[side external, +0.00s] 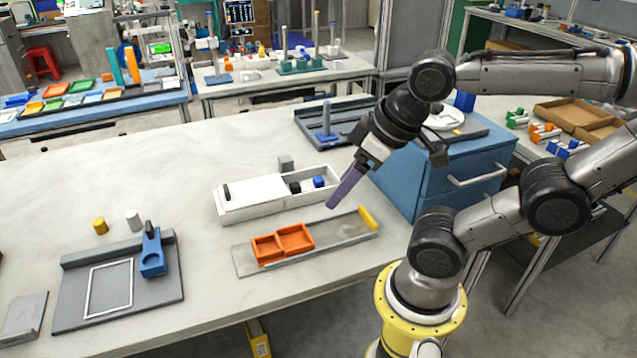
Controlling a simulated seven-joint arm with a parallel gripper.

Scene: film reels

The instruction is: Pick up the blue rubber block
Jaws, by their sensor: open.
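A small blue block (319,181) lies in the open right end of the white box (262,208), beside a black block (295,187). It looks like the blue rubber block, though its material cannot be told. My gripper (332,205), with purple-grey fingers, points down and left in front of the box's right end. It is just right of the blue block in the picture and appears apart from it. The gap between the fingers is hard to see from this side. Nothing shows between them.
An orange two-part tray (283,243) sits on a grey strip in front of the box. A grey block (286,162) stands behind the box. A grey plate with a blue clamp (152,254) is at left. A blue drawer cabinet (440,175) stands at right. The left tabletop is largely clear.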

